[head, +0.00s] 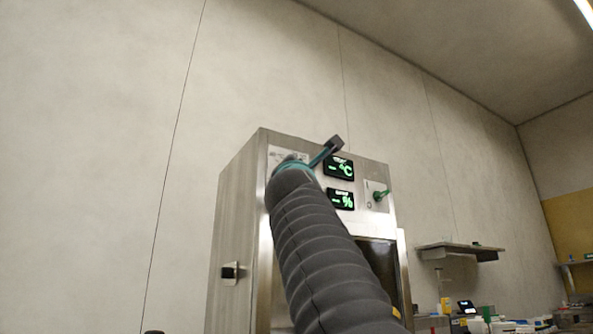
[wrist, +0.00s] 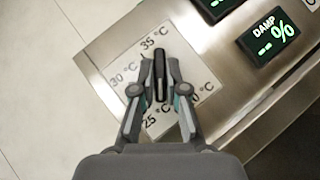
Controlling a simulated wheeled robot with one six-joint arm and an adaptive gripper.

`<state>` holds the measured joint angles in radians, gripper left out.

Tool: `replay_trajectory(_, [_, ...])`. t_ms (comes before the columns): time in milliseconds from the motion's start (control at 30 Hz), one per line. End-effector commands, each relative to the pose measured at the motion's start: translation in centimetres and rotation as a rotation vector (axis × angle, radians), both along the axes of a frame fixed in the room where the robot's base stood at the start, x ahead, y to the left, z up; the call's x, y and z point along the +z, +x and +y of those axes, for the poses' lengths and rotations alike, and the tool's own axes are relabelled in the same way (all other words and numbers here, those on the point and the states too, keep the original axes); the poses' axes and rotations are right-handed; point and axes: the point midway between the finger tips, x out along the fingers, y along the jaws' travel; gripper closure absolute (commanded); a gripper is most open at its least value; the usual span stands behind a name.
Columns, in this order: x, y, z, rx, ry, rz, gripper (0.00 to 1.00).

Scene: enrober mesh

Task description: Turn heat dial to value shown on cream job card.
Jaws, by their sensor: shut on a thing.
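In the wrist view, my gripper (wrist: 157,76) is shut on the dark bar-shaped heat dial (wrist: 159,70), one finger on each side. The dial's upper end lies close to the 35 °C mark on its pale scale plate (wrist: 178,48). Marks for 30 °C at left and 25 °C below also show; a mark at right is partly hidden by a finger. In the head view, my arm covers the dial, and only a strip of the scale plate shows. I see no cream job card in either view.
The steel cabinet (head: 240,205) carries a °C display (head: 340,168) and a % display (head: 341,199), both showing dashes. A wall shelf (head: 460,250) is farther right.

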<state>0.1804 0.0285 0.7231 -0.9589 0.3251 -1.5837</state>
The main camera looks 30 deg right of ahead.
Motion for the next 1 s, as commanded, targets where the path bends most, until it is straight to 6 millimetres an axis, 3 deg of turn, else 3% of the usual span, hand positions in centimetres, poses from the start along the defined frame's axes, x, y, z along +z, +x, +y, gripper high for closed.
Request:
replay_trajectory(500, [0.56,0.07,0.29,0.001,0.342,0.014,1.00])
replay_trajectory(1000, [0.25,0.00,0.23,-0.001,0.408,0.014,1.00])
